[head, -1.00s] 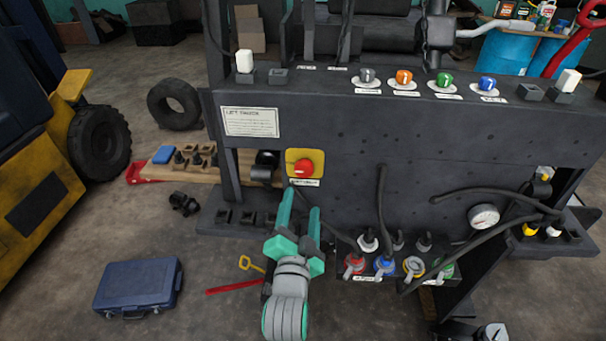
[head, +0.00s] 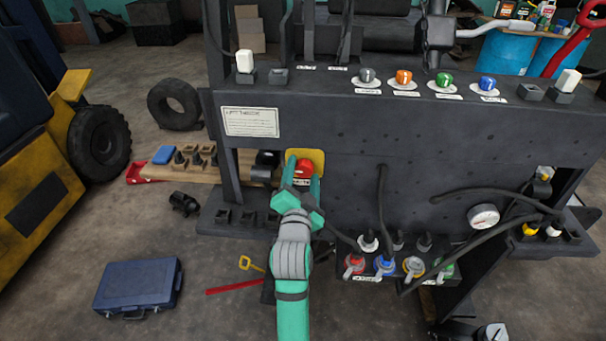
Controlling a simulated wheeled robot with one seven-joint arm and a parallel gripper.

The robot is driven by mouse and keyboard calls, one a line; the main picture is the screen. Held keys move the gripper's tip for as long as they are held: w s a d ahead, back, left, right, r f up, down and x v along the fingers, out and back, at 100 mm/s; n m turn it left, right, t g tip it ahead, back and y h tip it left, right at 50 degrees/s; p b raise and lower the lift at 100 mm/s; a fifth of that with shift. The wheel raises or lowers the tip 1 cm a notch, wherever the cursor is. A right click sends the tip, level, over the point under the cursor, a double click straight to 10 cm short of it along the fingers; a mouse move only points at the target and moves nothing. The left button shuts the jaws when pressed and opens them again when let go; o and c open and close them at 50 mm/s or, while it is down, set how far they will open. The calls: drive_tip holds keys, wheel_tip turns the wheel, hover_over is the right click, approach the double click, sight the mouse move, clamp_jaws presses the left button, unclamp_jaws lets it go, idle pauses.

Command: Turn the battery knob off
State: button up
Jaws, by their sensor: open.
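The battery knob is a red knob (head: 304,168) on a yellow plate (head: 318,156) at the lower left of the dark forklift panel (head: 400,140). My gripper (head: 304,172) is at the knob, with one green finger on its left and one on its right. The fingers are apart and open around the knob. Whether they touch it cannot be told. The label below the knob and the lower part of the plate are mostly hidden behind my gripper.
Several coloured knobs, such as the orange one (head: 404,77), line the panel top. Hoses and coloured connectors (head: 384,264) are to the lower right, with a gauge (head: 484,217) beyond. A blue case (head: 138,286) and a red bar (head: 235,286) lie on the floor.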

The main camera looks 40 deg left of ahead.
drive_tip(key=c, duration=1.1)
drive_tip(key=shift+o, duration=0.2)
drive_tip(key=shift+n, duration=0.3)
drive_tip(key=n, duration=0.3)
drive_tip(key=shift+w+n, duration=0.1)
drive_tip(key=shift+n, duration=0.2)
drive_tip(key=n, duration=0.9)
drive_tip(key=shift+n, duration=2.3)
